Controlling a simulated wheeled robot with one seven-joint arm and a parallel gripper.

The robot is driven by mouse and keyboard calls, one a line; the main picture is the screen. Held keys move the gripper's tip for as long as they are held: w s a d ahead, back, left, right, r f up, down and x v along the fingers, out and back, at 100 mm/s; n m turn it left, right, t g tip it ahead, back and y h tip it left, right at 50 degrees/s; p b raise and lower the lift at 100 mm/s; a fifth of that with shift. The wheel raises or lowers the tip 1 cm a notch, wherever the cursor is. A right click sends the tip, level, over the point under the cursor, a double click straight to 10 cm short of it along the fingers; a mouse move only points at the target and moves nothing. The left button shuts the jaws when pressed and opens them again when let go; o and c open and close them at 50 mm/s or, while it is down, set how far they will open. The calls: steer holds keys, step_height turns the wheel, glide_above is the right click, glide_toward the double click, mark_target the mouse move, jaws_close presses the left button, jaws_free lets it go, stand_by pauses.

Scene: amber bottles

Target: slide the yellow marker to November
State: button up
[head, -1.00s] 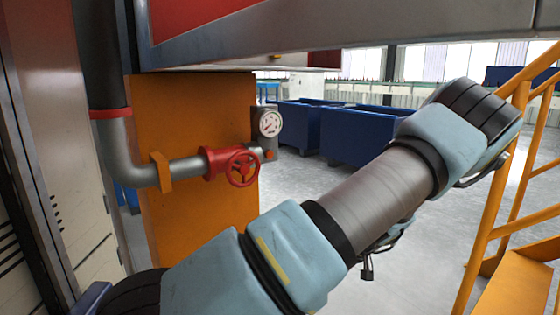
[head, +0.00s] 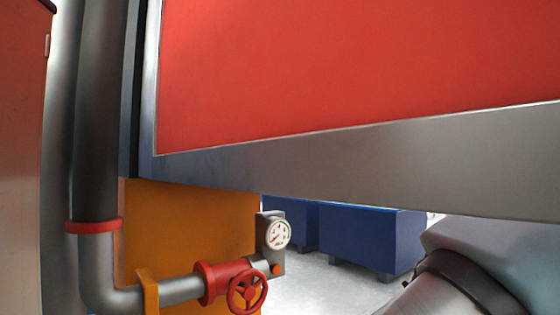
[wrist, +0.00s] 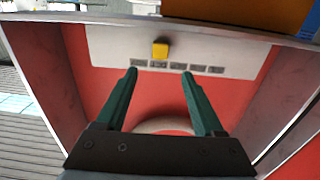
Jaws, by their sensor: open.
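In the wrist view the yellow marker (wrist: 160,48) sits on a pale strip (wrist: 225,55), just above a row of small dark labels (wrist: 178,66). The marker is above the second or third label from the left; the lettering is too small to read, so I cannot tell which label is November. My gripper (wrist: 160,72) has two green fingers, spread apart and empty. The fingertips are just below the label row, on either side of the marker in the picture; I cannot tell their distance from it. The head view shows neither marker nor fingers.
The strip lies in a red panel (wrist: 75,45) with raised grey side walls (wrist: 42,70). In the head view a red board with a grey frame (head: 350,165) fills the top. Below are a red valve wheel (head: 247,291), a gauge (head: 274,235) and blue bins (head: 370,238).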

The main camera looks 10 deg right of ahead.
steer(key=shift+p+x, duration=1.3)
steer(key=shift+x, duration=4.1)
steer(key=shift+s, duration=0.1)
jaws_close()
